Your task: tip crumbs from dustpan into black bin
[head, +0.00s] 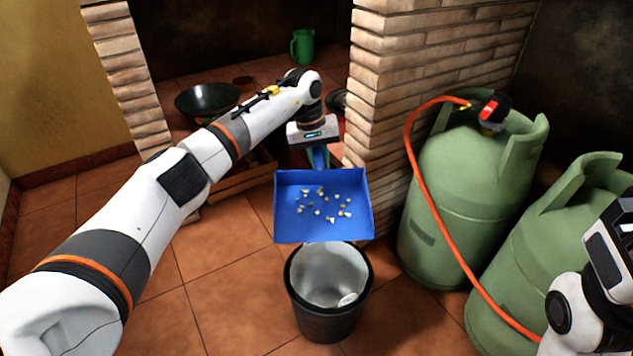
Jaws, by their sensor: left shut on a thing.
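A blue dustpan (288,212) with several pale crumbs (325,203) on it is held out in the middle of the view. My left gripper (318,150) is shut on the dustpan's handle at its far side. The pan looks about level, with its near edge by the far rim of the black bin (330,322). The bin stands upright on the floor, open at the top, with a grey inside and a small pale item at its bottom. Part of my right arm shows at the right edge; its fingertips are not visible.
Two green gas cylinders (450,190) with an orange hose (432,190) stand at the right, beside a brick pillar (405,75). A dark bowl (207,100) and a green mug (302,46) are at the back. The tiled floor left of the bin is clear.

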